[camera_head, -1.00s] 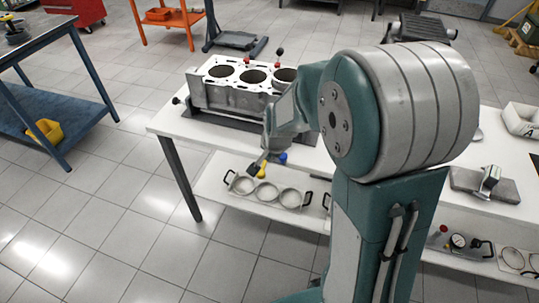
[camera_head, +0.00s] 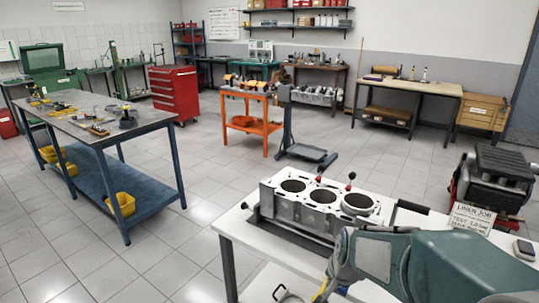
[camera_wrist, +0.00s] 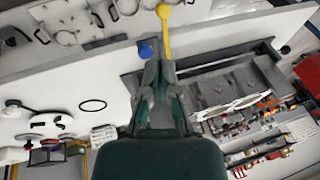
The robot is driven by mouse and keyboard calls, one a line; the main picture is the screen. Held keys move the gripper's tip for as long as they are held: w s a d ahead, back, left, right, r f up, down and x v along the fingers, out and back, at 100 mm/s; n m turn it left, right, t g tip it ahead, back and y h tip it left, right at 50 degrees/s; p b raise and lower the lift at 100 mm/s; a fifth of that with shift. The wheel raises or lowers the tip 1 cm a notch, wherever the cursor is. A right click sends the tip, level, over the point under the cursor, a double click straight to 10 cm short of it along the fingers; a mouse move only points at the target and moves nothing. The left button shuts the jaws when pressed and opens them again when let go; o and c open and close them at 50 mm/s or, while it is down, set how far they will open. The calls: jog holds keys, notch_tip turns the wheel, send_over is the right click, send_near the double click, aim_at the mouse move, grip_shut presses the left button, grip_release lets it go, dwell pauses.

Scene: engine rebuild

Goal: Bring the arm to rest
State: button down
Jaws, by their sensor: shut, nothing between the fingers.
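My gripper (camera_wrist: 160,72) is shut and empty in the wrist view, over a white surface. A yellow-ended rod (camera_wrist: 163,14) and a blue knob (camera_wrist: 145,49) show just beyond its fingertips; I cannot tell how far below they lie. In the head view my teal and grey arm (camera_head: 430,262) is bent low at the bottom right, in front of the white table (camera_head: 232,236). The gripper itself is cut off or hidden there.
An engine block (camera_head: 315,207) with three bores stands on the white table, close beyond my arm. A blue-framed bench (camera_head: 130,140) is at left, an orange stand (camera_head: 262,125) and red tool cabinet (camera_head: 174,95) behind. A dark engine (camera_head: 490,185) is at right.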

jog(key=s+r+n, duration=0.4)
jog(key=s+r, duration=0.1)
jog(key=s, duration=0.4)
jog(key=s+r+n+t, duration=0.1)
jog(key=s+r+n, duration=0.2)
jog(key=s+r, duration=0.3)
jog(key=s, duration=0.3)
jog(key=shift+s+a+r+n, duration=0.15)
jog(key=shift+s+a+n, duration=0.05)
jog(key=shift+a+n, duration=0.2)
